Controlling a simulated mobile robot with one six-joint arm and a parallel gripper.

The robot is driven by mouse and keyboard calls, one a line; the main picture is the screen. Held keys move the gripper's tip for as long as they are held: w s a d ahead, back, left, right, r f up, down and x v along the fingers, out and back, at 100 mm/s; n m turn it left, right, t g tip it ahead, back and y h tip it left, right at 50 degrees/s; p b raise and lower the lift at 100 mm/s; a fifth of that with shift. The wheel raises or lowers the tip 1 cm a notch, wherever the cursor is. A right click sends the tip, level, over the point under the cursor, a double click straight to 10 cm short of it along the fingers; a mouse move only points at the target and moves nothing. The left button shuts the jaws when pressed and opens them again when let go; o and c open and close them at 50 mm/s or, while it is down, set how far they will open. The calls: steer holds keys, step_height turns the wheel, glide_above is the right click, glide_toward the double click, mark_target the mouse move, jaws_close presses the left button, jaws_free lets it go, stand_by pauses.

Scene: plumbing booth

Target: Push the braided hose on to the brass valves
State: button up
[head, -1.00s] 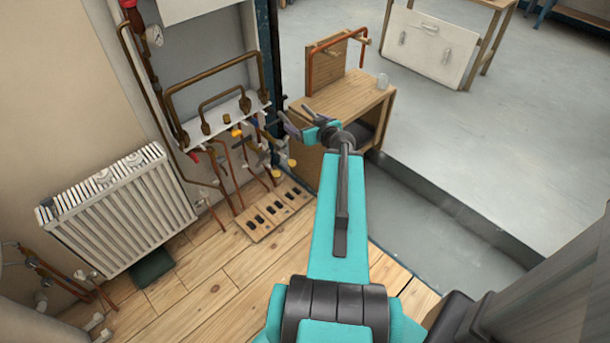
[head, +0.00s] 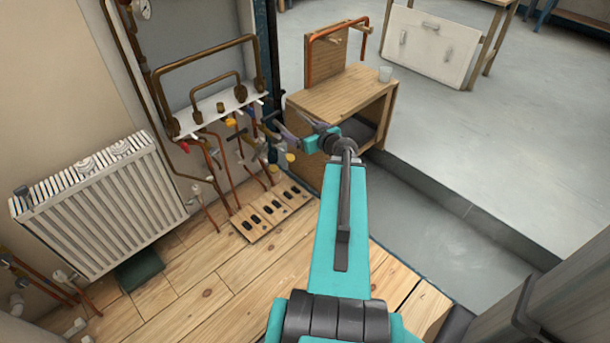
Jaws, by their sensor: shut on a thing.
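Several small valves with coloured handles, one with a yellow handle (head: 231,122), hang under a white shelf (head: 215,104) on the back wall. A small brass-yellow fitting (head: 290,157) shows lower, left of my gripper. My gripper (head: 297,133) is at the far end of my arm, in front of and to the right of the valve row. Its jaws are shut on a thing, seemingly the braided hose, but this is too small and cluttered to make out. Contact between the held thing and any valve cannot be told.
Copper pipes (head: 209,72) loop above the shelf and run down to a slotted wooden floor block (head: 270,215). A white radiator (head: 100,205) stands left. Wooden floor is clear in front.

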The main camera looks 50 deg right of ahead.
step_height(320, 180, down, 24)
steer(key=w+d+n+t+y+b, duration=0.1)
steer(key=w+d+n+y+b, duration=0.1)
steer(key=b, duration=2.4)
steer(key=shift+w+d+r+n+t+y, duration=0.2)
steer(key=shift+d+r+n+t+y, duration=0.1)
steer(key=shift+d+t+y, duration=0.1)
steer(key=shift+w, duration=0.3)
steer(key=w+p, duration=0.4)
steer(key=w, duration=0.2)
steer(key=shift+d, duration=0.25)
steer(key=shift+w, duration=0.2)
steer(key=shift+s+d+b, duration=0.5)
steer(key=shift+s+d, duration=0.2)
steer(key=shift+s, duration=0.25)
